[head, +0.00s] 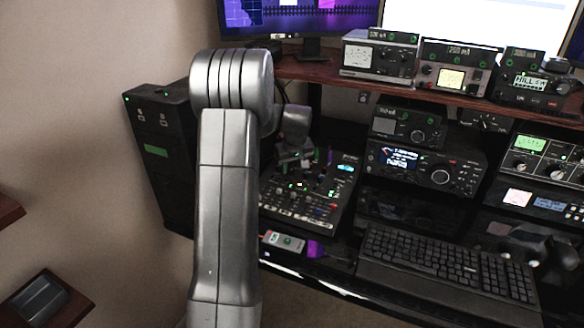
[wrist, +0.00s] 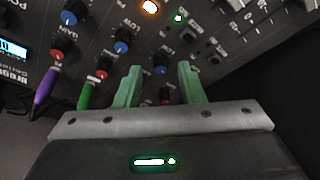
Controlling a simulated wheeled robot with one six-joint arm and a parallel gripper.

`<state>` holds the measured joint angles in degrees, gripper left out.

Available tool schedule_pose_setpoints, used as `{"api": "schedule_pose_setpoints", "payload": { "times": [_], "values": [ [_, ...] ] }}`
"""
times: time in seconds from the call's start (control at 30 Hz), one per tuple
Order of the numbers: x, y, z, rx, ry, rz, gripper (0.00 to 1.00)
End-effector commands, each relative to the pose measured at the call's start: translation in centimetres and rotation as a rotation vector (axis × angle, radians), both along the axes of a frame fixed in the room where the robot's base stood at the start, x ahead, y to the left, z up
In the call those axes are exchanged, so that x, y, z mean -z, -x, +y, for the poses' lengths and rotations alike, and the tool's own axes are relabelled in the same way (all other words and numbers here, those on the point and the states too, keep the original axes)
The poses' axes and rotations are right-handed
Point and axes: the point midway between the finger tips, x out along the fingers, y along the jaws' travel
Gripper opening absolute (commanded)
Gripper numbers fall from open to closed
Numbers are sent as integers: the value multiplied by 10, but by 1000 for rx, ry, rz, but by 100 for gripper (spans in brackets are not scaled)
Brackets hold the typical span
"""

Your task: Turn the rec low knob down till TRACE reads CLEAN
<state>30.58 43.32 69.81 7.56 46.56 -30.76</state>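My gripper (wrist: 159,69) is open, with its two green fingers spread over the mixer panel (wrist: 215,30) in the wrist view. A blue-capped knob (wrist: 162,62) lies between the fingertips, with a gap on either side. A red-capped knob (wrist: 167,94) sits between the fingers, nearer the palm. Small lettering on the panel is hard to read, so I cannot tell for sure which knob is rec low. In the head view the black mixer (head: 300,205) lies on the desk beneath my gripper, whose fingers are not clear there. I cannot make out a TRACE reading.
Other blue (wrist: 121,47) and red-capped knobs stand close left of the fingers. A purple plug (wrist: 47,85) and a green plug (wrist: 88,95) rise from the panel's near edge. In the head view, a radio (head: 425,168) and keyboard (head: 445,265) lie to the right.

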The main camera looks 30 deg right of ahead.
Motion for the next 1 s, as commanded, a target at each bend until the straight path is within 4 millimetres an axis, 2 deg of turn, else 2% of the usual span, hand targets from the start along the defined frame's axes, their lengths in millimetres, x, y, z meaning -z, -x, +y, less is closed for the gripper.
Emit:
{"api": "schedule_pose_setpoints", "payload": {
  "times": [0.3,0.5,0.7,1.0],
  "values": [
    [-68,24,6,1,3,-4,36],
    [-102,37,10,0,1,-2,36],
    [-116,44,12,0,0,0,36],
    [-118,44,12,0,0,1,36]
  ]
}}
